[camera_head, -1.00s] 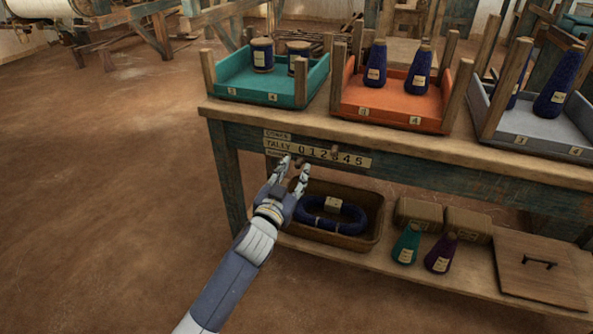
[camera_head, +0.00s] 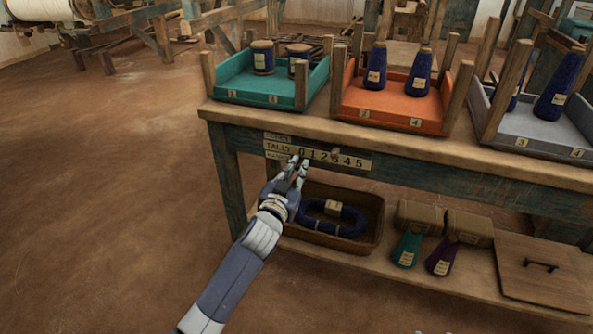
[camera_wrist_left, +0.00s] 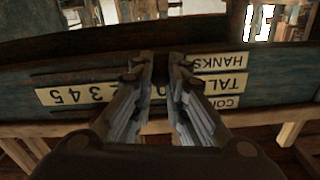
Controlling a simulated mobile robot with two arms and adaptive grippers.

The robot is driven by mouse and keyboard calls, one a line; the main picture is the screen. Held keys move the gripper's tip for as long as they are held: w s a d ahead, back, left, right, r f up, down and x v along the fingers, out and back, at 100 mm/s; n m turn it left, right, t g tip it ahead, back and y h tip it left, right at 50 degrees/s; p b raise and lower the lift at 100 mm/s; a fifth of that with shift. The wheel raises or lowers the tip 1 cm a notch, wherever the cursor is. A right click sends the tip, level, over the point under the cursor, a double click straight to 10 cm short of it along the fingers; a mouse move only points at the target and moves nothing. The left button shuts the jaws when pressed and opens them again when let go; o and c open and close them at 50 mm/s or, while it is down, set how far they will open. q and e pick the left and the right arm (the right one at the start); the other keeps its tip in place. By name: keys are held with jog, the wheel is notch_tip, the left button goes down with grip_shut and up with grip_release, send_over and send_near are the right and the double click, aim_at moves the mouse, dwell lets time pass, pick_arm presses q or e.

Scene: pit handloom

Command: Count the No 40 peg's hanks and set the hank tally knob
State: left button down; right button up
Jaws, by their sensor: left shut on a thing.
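The tally board (camera_head: 352,160) is a pale strip on the bench's front rail, with the words CONES, TALLY and HANKS and the digits 0 to 5. Another small knob (camera_head: 335,154) sits near the digit 3. No No 40 peg can be made out.
Teal (camera_head: 240,92), orange (camera_head: 390,112) and grey (camera_head: 520,130) trays with blue cones or spools stand on the bench.

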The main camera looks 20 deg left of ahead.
pick_arm(q)
jog(key=d, duration=0.6)
jog(key=shift+s, duration=0.1)
jog(key=c, duration=1.5)
grip_release()
jog(key=shift+c, duration=0.2)
jog(key=s, duration=1.2)
jog(key=shift+a, duration=0.25)
